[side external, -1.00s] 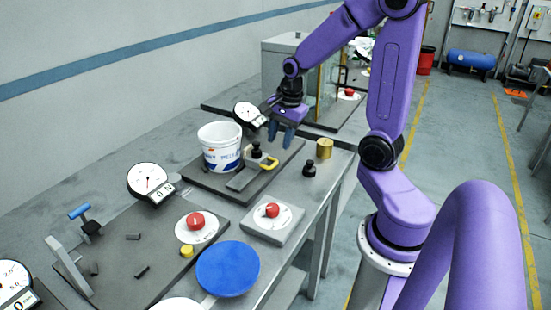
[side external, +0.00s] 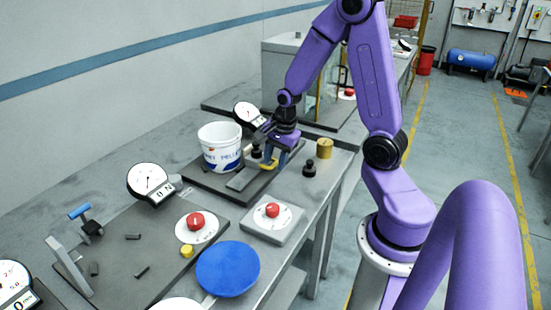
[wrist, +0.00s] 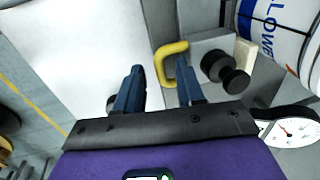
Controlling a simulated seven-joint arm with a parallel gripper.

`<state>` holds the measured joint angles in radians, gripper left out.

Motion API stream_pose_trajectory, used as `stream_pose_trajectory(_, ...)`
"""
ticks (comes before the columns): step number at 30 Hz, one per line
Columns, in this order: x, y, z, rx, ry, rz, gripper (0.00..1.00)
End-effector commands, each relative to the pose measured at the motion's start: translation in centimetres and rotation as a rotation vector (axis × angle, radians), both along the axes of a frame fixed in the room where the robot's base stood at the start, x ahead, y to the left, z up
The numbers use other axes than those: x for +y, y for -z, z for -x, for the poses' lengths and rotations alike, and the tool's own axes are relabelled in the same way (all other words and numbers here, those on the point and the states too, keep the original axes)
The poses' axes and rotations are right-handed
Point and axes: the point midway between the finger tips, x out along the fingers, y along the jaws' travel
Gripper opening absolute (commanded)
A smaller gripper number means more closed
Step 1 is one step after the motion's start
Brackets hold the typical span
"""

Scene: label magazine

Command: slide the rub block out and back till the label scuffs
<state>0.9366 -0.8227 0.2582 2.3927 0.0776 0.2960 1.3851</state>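The white tub (side external: 219,137) stands upright on a dark base plate, its printed label (side external: 229,158) facing the bench front. The label's blue lettering also shows in the wrist view (wrist: 272,32). The rub block (wrist: 203,47) is grey with a pale pad facing the tub, a black knobbed weight on top and a yellow loop handle (wrist: 162,60). In the wrist view, my gripper (wrist: 160,78) is open, with the handle's bar between its two blue fingers, nearer the right one. I cannot tell whether a finger touches it. In the side view, my gripper partly hides the block.
A dial gauge (side external: 248,114) stands close behind my gripper. A brass cylinder (side external: 324,148) and a black weight (side external: 309,168) stand to the right. A red button on a grey box (side external: 273,212) and a blue disc (side external: 228,268) are nearer the camera.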

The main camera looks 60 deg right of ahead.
Motion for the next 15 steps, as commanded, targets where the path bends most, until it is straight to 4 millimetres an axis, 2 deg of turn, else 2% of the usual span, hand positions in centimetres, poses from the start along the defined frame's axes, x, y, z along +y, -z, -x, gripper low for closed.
stream_pose_trajectory(2,0.00,-0.01,0.00,0.000,0.000,0.000,0.38)
stream_pose_trajectory(3,0.00,-0.01,0.00,0.000,0.000,0.000,0.25)
stream_pose_trajectory(5,0.00,-0.02,0.00,0.000,0.000,0.000,0.06)
stream_pose_trajectory(6,0.00,-0.02,0.00,0.000,0.000,0.000,0.00)
stream_pose_trajectory(15,0.70,-0.01,-0.02,0.001,-0.004,0.001,0.00)
